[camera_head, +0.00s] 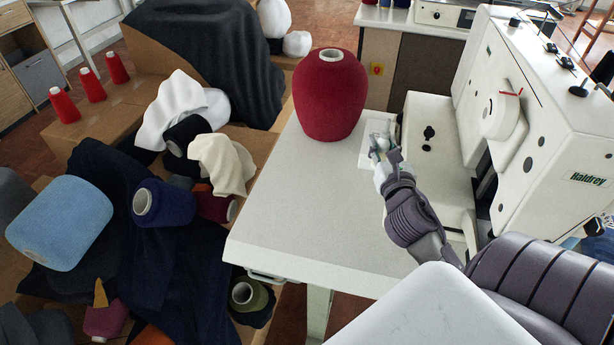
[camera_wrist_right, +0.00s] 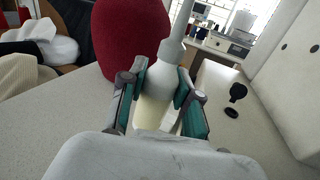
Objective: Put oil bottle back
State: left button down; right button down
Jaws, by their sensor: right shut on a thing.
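The oil bottle (camera_wrist_right: 168,52) is in the right wrist view, with a white top, a thin spout pointing up and a pale yellowish lower body. My right gripper (camera_wrist_right: 160,88) is shut on it, one teal-padded finger on each side. The bottle looks roughly upright. In the head view my right gripper (camera_head: 380,152) is at the right side of the white table, over or beside a small white tray (camera_head: 366,158). The hand hides most of the bottle there, and I cannot tell whether its base touches the tray. My left gripper is not in view.
A large red yarn cone (camera_head: 330,95) stands on the table (camera_head: 310,200) just left of the gripper. The white sewing machine (camera_head: 540,120) is close on the right. The table's front part is clear. Yarn cones and cloth lie on the boxes at the left.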

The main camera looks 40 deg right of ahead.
jog(key=w+a+f+b, duration=0.1)
jog(key=w+f, duration=0.2)
jog(key=w, duration=0.1)
jog(key=w+a+f+b, duration=0.1)
jog(key=w+f, duration=0.3)
jog(key=w+a+f+b, duration=0.1)
jog(key=w+f+b, duration=0.1)
jog(key=w+f, duration=0.1)
jog(key=shift+w+f, duration=0.35)
jog(key=shift+w, duration=0.05)
jog(key=c, duration=1.3)
grip_release()
jog(key=shift+f, duration=0.15)
jog(key=o, duration=0.5)
